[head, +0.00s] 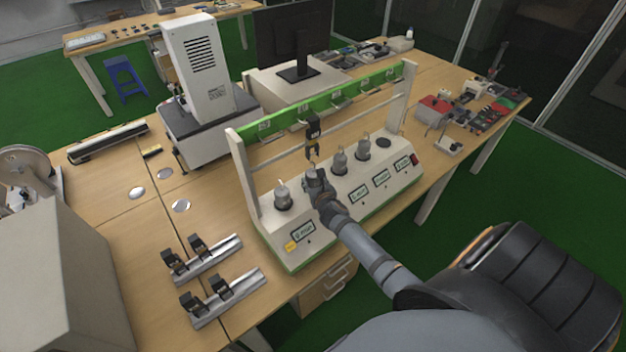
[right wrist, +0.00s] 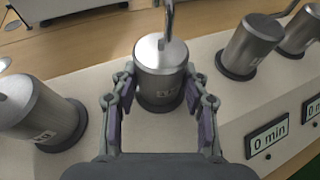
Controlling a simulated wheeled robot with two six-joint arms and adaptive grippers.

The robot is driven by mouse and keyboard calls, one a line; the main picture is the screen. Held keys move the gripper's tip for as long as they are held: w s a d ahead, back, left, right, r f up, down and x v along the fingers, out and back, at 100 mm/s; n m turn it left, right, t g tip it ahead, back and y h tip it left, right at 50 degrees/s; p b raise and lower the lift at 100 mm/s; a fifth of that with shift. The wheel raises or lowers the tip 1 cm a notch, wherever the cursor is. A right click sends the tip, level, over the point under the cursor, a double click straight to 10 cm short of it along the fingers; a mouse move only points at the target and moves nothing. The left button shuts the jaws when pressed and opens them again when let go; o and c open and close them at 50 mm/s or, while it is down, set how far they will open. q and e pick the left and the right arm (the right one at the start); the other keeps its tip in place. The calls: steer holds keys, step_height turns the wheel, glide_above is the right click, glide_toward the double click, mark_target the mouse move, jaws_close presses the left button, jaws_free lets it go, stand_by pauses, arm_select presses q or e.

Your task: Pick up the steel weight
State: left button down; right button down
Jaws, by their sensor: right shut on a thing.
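Steel weights with hooks on top stand in a row on the white test stand (head: 325,229). One steel weight (right wrist: 160,62) is between the fingers of my right gripper (head: 315,180); the fingers are closed on its two sides. In the right wrist view my right gripper (right wrist: 160,84) shows this weight upright, with its base at a dark round socket; I cannot tell if it is lifted. In the head view my gripper mostly hides it. Other weights stand to its left (head: 283,195) and right (head: 340,161). My left gripper is not in view.
A black clamp (head: 313,130) hangs from the stand's rail just above my right gripper. A green bar (head: 330,103) crosses behind. Metal rails with black clamps (head: 207,258) lie at the front left. A white instrument (head: 199,70) stands behind.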

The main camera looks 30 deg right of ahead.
steer(key=shift+w+r, duration=0.1)
steer(key=shift+r, duration=0.05)
steer(key=shift+r, duration=0.7)
steer(key=s+a+b, duration=0.2)
steer(key=s, duration=0.6)
steer(key=s+a+b, duration=0.2)
steer(key=s+a, duration=0.1)
steer(key=s, duration=0.6)
steer(key=shift+a, duration=0.3)
steer(key=w+d+r+m+g+h+p, duration=0.1)
steer(key=w+d+r+m+h+p, duration=0.1)
steer(key=w+d+r+p, duration=0.1)
steer(key=w+d+r, duration=0.1)
steer(key=w+d, duration=0.1)
steer(key=d, duration=0.1)
steer(key=shift+w+d+r, duration=0.15)
steer(key=shift+w, duration=0.1)
steer(key=shift+w, duration=0.1)
